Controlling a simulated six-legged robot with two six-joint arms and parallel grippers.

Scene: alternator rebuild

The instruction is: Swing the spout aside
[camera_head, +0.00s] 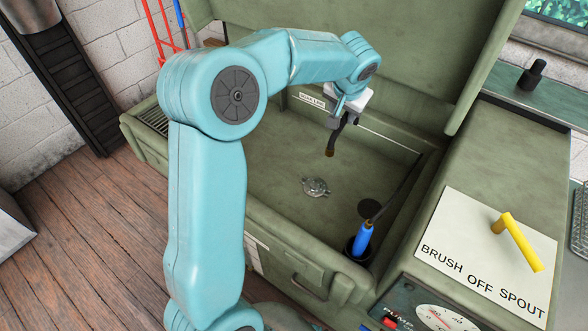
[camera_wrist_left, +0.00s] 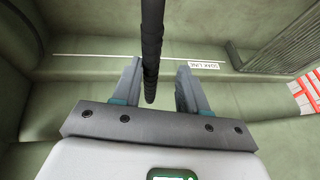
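The spout is a dark, ribbed, flexible tube with a brass-coloured tip (camera_head: 329,152); it hangs over the green wash basin (camera_head: 280,160). My left gripper (camera_head: 345,108) is at the spout's upper part, near the basin's back wall. In the left wrist view the spout (camera_wrist_left: 152,45) comes down from the top edge and overlaps the gap between my left fingers (camera_wrist_left: 160,85). It appears closer to the left-hand finger. The fingers are apart; whether one touches the spout is unclear. My right gripper is in neither view.
A round metal piece (camera_head: 316,187) lies on the basin floor. A blue-handled brush (camera_head: 362,239) stands in a dark cup at the front right corner. A yellow handle (camera_head: 516,240) sits on the "BRUSH OFF SPOUT" plate (camera_head: 470,248). The raised lid (camera_head: 400,50) bounds the back.

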